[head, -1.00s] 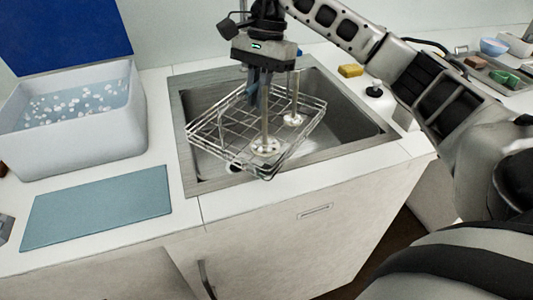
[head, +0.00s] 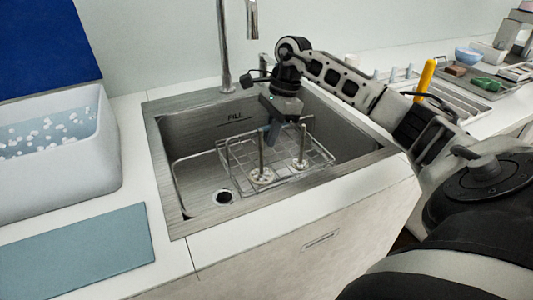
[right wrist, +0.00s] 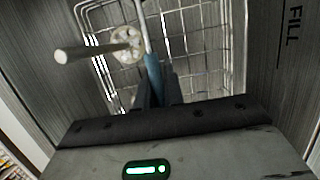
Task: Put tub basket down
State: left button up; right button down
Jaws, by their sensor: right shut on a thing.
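The wire basket (head: 290,178) is down inside the metal sink (head: 160,170) in the head view, right of the drain hole. Two upright rods with pale perforated discs (head: 262,176) stand in it. My right gripper (head: 271,132) is above the basket, shut on its blue-gripped handle. In the right wrist view the fingers (right wrist: 157,92) close on the handle, with the basket mesh (right wrist: 187,40) and one rod and disc (right wrist: 127,43) beyond. The basket looks level and low in the sink; I cannot tell whether it touches the floor. My left gripper is not in view.
A tall tap (head: 222,45) rises behind the sink. A white tub (head: 95,165) with pale bits in liquid and a teal mat (head: 75,252) lie left. A drain rack with a yellow-handled tool (head: 426,76) and a tray with a blue bowl (head: 468,56) are right. The sink's left part is clear.

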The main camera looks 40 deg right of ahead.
aim_at(268, 160)
jog(key=shift+f, duration=2.55)
jog(key=c, duration=1.5)
grip_release()
jog(key=shift+f, duration=0.15)
jog(key=v, duration=1.2)
